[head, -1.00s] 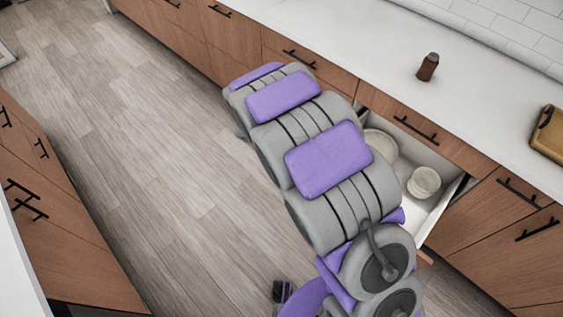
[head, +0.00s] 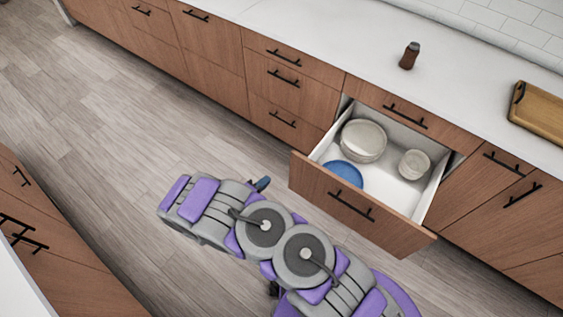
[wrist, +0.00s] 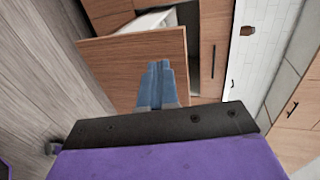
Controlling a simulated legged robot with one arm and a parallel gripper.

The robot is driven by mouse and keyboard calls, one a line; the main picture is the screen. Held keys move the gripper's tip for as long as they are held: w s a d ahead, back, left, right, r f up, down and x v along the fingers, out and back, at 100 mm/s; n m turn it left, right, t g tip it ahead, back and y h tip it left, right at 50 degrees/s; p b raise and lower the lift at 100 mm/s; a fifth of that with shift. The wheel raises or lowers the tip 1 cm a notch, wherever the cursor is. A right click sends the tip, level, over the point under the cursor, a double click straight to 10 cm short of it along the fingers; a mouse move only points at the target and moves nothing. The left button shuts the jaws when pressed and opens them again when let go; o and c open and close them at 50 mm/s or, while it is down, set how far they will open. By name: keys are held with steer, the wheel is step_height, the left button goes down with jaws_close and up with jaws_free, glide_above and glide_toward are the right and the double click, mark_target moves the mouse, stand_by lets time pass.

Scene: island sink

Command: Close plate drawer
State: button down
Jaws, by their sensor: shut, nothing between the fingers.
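A brown bottle (head: 409,56) and a wooden tray (head: 541,112) stand on the white counter (head: 330,45). Other cabinets beside the drawer are closed. A facing cabinet (head: 45,250) is at left. Wooden floor (head: 130,130) lies open between them.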

steer(key=b, duration=0.4)
glide_toward(292, 158)
steer(key=x, duration=0.6)
steer(key=shift+w+d+f, duration=0.15)
steer(key=shift+w+f, duration=0.05)
steer(key=shift+w, duration=0.05)
steer(key=shift+a, duration=0.35)
steer(key=shift+w, duration=0.1)
